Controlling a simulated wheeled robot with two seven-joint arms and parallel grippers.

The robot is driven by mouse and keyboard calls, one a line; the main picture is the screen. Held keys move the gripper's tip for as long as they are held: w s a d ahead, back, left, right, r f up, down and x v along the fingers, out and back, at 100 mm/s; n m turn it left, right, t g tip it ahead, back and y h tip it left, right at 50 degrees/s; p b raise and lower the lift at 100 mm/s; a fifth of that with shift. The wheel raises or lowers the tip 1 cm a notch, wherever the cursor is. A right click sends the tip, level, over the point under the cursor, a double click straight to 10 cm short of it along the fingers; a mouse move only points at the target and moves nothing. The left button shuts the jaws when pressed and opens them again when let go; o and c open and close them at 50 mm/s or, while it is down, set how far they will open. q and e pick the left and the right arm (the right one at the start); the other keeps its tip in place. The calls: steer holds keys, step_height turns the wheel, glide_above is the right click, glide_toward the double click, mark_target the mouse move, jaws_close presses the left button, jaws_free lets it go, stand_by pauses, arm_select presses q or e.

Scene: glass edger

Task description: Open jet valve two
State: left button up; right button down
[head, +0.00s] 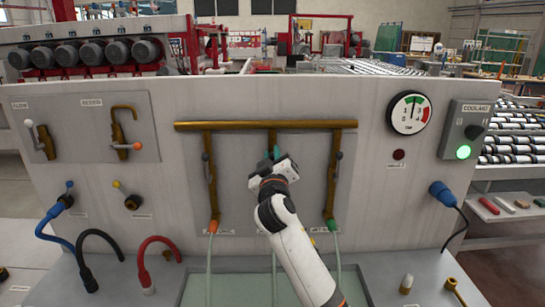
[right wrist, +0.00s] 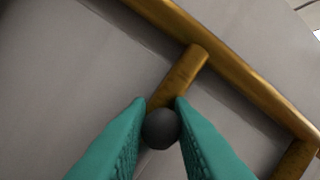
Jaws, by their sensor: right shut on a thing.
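A brass manifold (head: 265,125) runs across the grey panel, with a left, a middle and a right drop pipe. The left (head: 210,180) and right (head: 331,180) drops carry small grey levers and end in hoses at orange and green fittings. My right gripper (head: 276,153) is at the middle drop, and my wrist and arm hide most of that drop and its valve. In the right wrist view, the teal fingers (right wrist: 160,118) are shut on a dark round knob (right wrist: 160,130) in front of the middle brass pipe (right wrist: 180,75). My left gripper is not in view.
A gauge (head: 410,113), a dark red lamp (head: 399,154) and a coolant switch box (head: 465,130) with a lit green button are at right. Two other valves (head: 43,140) (head: 122,130) are at left. Hoses rise from the ledge below; the panel around the manifold is clear.

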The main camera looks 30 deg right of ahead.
steer(key=c, duration=1.4)
jaws_free()
steer(key=shift+f, duration=0.45)
steer(key=shift+o, duration=0.6)
steer(key=shift+r, duration=0.15)
steer(key=b+v, duration=0.4)
steer(key=v, duration=0.8)
